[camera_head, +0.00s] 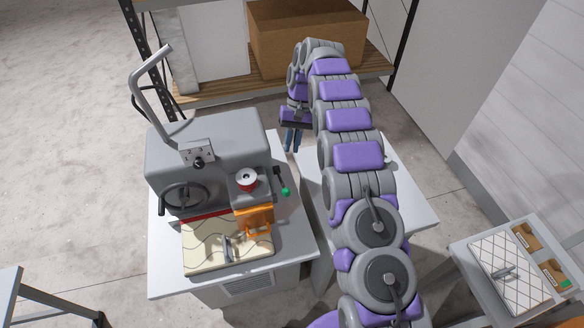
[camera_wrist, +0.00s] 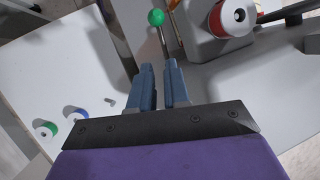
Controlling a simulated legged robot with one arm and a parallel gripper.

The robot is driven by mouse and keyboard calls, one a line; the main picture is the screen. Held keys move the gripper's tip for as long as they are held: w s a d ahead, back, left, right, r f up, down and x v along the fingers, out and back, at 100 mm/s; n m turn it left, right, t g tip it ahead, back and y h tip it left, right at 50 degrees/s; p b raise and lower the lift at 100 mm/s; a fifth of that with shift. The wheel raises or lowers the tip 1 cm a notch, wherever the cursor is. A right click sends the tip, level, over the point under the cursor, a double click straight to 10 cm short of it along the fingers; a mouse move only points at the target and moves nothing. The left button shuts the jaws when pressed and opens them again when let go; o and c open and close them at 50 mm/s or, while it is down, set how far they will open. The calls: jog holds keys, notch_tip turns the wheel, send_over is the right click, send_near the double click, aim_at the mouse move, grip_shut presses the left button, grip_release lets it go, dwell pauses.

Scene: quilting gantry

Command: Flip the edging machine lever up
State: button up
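The edging machine (camera_head: 225,140) is a grey machine on a white table in the head view. Its lever (camera_head: 285,190), a short dark rod with a green ball knob, sticks out on the machine's right side, the knob lower in the picture than the rod's other end. The green knob also shows at the top of the wrist view (camera_wrist: 156,17). My gripper (camera_head: 292,141) is beyond the lever in the head view, pointing down. In the wrist view my gripper's blue fingers (camera_wrist: 160,70) have a narrow gap with nothing between them, apart from the lever.
Small spools (camera_wrist: 46,130) stand on a white surface at left in the wrist view. A shelf with a cardboard box (camera_head: 300,40) stands behind. A side table (camera_head: 465,260) is at right.

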jog(key=s+d+f+m+g+y+b, duration=0.1)
jog(key=f, duration=0.2)
jog(key=s+d+f+m+y+b, duration=0.1)
jog(key=s+f, duration=0.1)
jog(key=f, duration=0.1)
jog(key=s+d+f+m+g+y+b, duration=0.1)
jog(key=d+f+b, duration=0.1)
jog(key=f, duration=0.1)
jog(key=shift+s+m+g, duration=0.3)
jog(key=shift+s+m, duration=0.1)
grip_shut()
jog(key=s+d+f+m+t+y+b, duration=0.35)
jog(key=f+m+t+y+b, duration=0.35)
jog(key=m, duration=0.7)
jog(key=s+d+f+m+t+y+b, duration=0.35)
jog(key=m+y+b, duration=0.55)
jog(key=m+y, duration=0.3)
jog(key=a+r+m+b, duration=0.1)
jog(key=a+r, duration=0.2)
jog(key=a, duration=0.6)
jog(key=shift+w+r+h, duration=0.35)
jog(key=shift+h, duration=0.05)
jog(key=shift+d+r+m, duration=0.1)
jog(key=shift+m, duration=0.2)
